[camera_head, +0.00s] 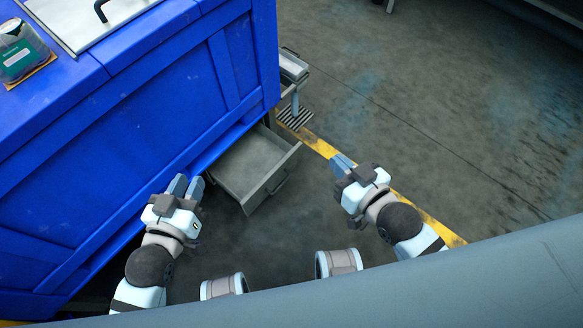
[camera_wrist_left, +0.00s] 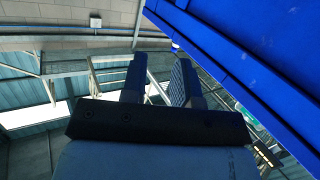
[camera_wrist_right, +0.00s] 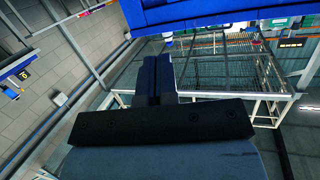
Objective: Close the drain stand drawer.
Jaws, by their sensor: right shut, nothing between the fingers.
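The grey drain stand drawer (camera_head: 240,165) is pulled out from under the blue unit in the head view, and its inside looks empty. Its front panel, with a handle (camera_head: 279,186), faces the lower right. My left gripper (camera_head: 187,184) is to the left of the drawer, near the blue wall, and touches nothing I can make out. Its fingers stand apart with nothing between them in the left wrist view (camera_wrist_left: 160,82). My right gripper (camera_head: 341,163) is to the right of the drawer front, clear of it. Its fingers are together and empty in the right wrist view (camera_wrist_right: 159,78).
The large blue unit (camera_head: 130,125) fills the upper left. A small stand with a tray (camera_head: 293,65) is behind the drawer. The floor on the right, with a yellow line (camera_head: 310,140), is mostly clear.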

